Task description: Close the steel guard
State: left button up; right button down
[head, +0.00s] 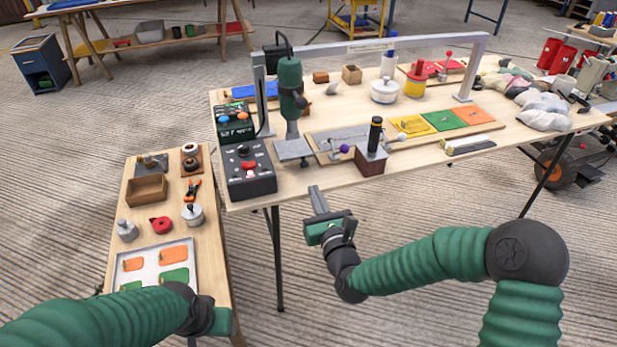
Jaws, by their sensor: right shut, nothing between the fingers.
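No part is plainly marked as the steel guard. The likeliest is a flat grey metal piece (340,136) on the large table, beside a purple knob (344,148); I cannot tell how far it stands open. A green drill press (289,85) stands left of it, above a small grey plate (292,149). My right gripper (317,197) is shut and empty in front of the table's near edge, apart from the metal piece. My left gripper (218,322) is low at the left over the small table; its fingers are hidden.
A black control box (248,170) and a black-handled wooden block (371,160) flank the metal piece. A grey arch frame (420,41) spans the large table. A tray (157,267) and several pots lie on the small table. Bare floor lies between my arms.

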jog(key=b+x, duration=0.1)
jog(key=x, duration=0.4)
jog(key=shift+f, duration=0.15)
jog(key=shift+w+a, duration=0.2)
jog(key=shift+w, duration=0.4)
pick_arm(q)
jog(key=shift+x, duration=0.85)
jog(key=shift+s, duration=0.2)
